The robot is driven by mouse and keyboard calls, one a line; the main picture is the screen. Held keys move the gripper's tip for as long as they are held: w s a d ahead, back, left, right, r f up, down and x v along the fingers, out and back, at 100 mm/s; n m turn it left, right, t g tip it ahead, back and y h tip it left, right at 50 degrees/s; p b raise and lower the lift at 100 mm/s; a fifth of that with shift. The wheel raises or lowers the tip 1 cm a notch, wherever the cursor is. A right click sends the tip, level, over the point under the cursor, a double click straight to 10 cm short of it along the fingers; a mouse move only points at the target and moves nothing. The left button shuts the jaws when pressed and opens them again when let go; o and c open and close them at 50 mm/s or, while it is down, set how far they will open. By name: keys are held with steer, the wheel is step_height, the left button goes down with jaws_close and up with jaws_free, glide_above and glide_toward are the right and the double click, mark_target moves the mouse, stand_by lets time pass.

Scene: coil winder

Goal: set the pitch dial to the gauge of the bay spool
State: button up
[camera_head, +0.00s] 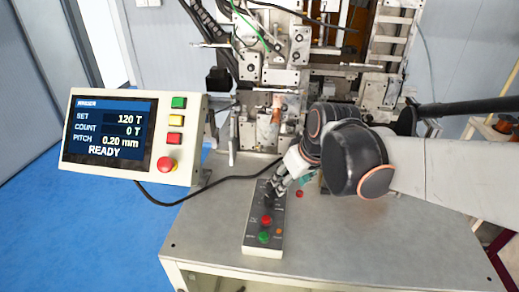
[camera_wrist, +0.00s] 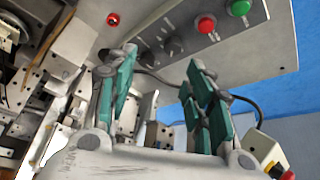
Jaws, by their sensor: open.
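The control box (camera_head: 265,215) lies on the table with a red button, a green button and dark knobs. In the wrist view two dark knobs, one nearer the buttons (camera_wrist: 172,46) and one farther from them (camera_wrist: 145,60), show on its panel; their small labels are unreadable, so I cannot tell which is the pitch dial. My gripper (camera_head: 272,191) is at the box's far end, over the knobs. In the wrist view my gripper (camera_wrist: 162,60) is open, teal-padded fingers apart, with the knobs beyond. The display (camera_head: 108,135) reads PITCH 0.20 mm, READY. I cannot identify the bay spool or its gauge.
The winder's metal frame (camera_head: 290,75) stands behind the table, with a copper-coloured part (camera_head: 276,108) in it. A red emergency button (camera_head: 166,164) is on the display panel. A black cable (camera_head: 200,190) crosses the table. The table's front right (camera_head: 370,250) is clear.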

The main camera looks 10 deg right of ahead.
mark_target(271, 185)
steer(key=w+d+r+n+g+p, duration=0.1)
steer(key=w+r+n+p, duration=0.1)
steer(key=w+p, duration=0.4)
steer(key=shift+y, duration=0.4)
steer(key=b+x, duration=0.2)
steer(key=x, duration=0.5)
steer(key=b+x, duration=0.2)
steer(key=x, duration=0.5)
steer(key=shift+w+d, duration=0.2)
steer(key=shift+w, duration=0.05)
steer(key=shift+c, duration=0.6)
steer(key=c, duration=0.9)
